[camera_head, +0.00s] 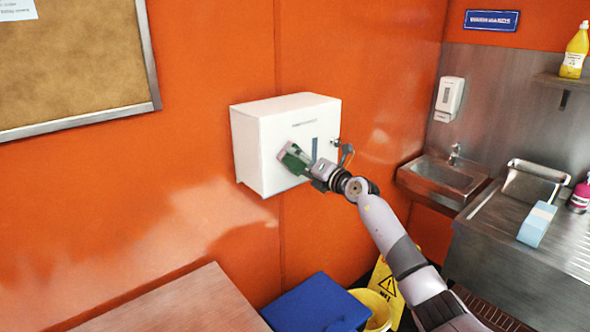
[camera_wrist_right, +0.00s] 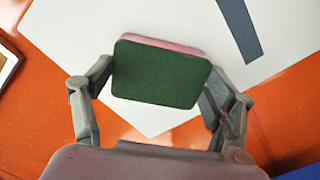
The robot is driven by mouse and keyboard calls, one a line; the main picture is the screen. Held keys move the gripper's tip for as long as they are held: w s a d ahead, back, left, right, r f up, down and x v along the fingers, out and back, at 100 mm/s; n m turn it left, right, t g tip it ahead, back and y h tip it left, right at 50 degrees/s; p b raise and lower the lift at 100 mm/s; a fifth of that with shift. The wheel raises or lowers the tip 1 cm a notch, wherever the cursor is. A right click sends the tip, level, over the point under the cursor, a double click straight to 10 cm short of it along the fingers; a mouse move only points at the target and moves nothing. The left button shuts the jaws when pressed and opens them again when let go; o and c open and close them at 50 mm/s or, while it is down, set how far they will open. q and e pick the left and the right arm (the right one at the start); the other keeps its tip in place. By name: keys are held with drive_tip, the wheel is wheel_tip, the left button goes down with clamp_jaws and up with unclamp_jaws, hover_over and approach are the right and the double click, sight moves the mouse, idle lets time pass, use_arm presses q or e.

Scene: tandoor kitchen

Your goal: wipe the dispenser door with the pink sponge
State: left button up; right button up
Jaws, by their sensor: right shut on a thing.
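The white dispenser (camera_head: 245,150) hangs on the orange wall, and its door (camera_head: 285,132) faces the room with a dark vertical strip. My right gripper (camera_head: 298,163) is at the lower part of the door. It is shut on the pink sponge (camera_head: 291,156), whose green face shows. In the right wrist view, the sponge (camera_wrist_right: 160,75) sits between both fingers, green side towards the camera, with a pink edge along its top. The white door (camera_wrist_right: 90,30) lies behind it. Whether the sponge touches the door is hard to tell. My left gripper is not in view.
A wooden table (camera_head: 180,305) stands at lower left. A blue box (camera_head: 315,303), a yellow bucket (camera_head: 378,310) and a yellow wet-floor sign (camera_head: 387,285) are below the dispenser. A steel sink (camera_head: 445,178) and counter (camera_head: 500,225) are at right. A corkboard (camera_head: 75,60) hangs upper left.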

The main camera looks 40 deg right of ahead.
sight(289, 163)
drive_tip(key=shift+w+d+f+b, duration=0.15)
drive_tip(key=shift+d+b, duration=0.8)
drive_tip(key=shift+d, duration=0.1)
drive_tip(key=shift+d+b, duration=0.25)
drive_tip(key=shift+b, duration=0.05)
drive_tip(key=shift+c, duration=0.5)
drive_tip(key=a+p, duration=0.2)
drive_tip(key=p, duration=0.3)
drive_tip(key=shift+a, duration=0.25)
drive_tip(key=shift+a+p, duration=0.6)
drive_tip(key=shift+p, duration=0.65)
drive_tip(key=shift+a+r+p, duration=0.2)
drive_tip(key=shift+a+p, duration=0.65)
drive_tip(key=shift+p, duration=0.2)
drive_tip(key=shift+s+a+f, duration=0.1)
drive_tip(key=shift+s+a, duration=0.1)
drive_tip(key=shift+a, duration=0.1)
drive_tip(key=shift+a+p, duration=0.65)
drive_tip(key=shift+p, duration=0.1)
drive_tip(key=shift+a+f, duration=0.15)
drive_tip(key=shift+a, duration=0.25)
drive_tip(key=shift+s+a, duration=0.1)
drive_tip(key=shift+a, duration=0.4)
